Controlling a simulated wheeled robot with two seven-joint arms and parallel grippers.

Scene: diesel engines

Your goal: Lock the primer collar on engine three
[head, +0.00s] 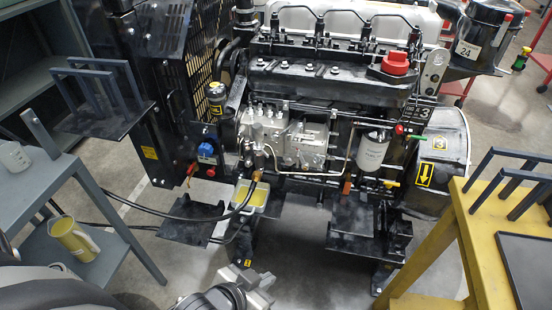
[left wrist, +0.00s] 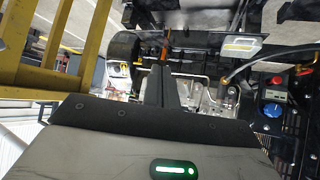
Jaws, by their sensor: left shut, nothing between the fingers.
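Engine three (head: 310,75) fills the middle of the head view, with a "3" plate on its right side. A white fuel filter (head: 374,148) hangs at its front right, with small red and green fittings (head: 408,133) above it. I cannot single out the primer collar among these parts. My left gripper (head: 258,284) is low at the bottom centre of the head view, apart from the engine. In the left wrist view its dark fingers (left wrist: 163,86) are together and empty, pointing toward the engine, which appears upside down. My right gripper is not in view.
A yellow bench (head: 470,235) stands at the right. A grey cart (head: 60,180) with a yellow jug (head: 72,238) stands at the left. A small tray (head: 251,196) sits below the engine among hoses. Black brackets (head: 365,230) jut out low. Floor in front is partly clear.

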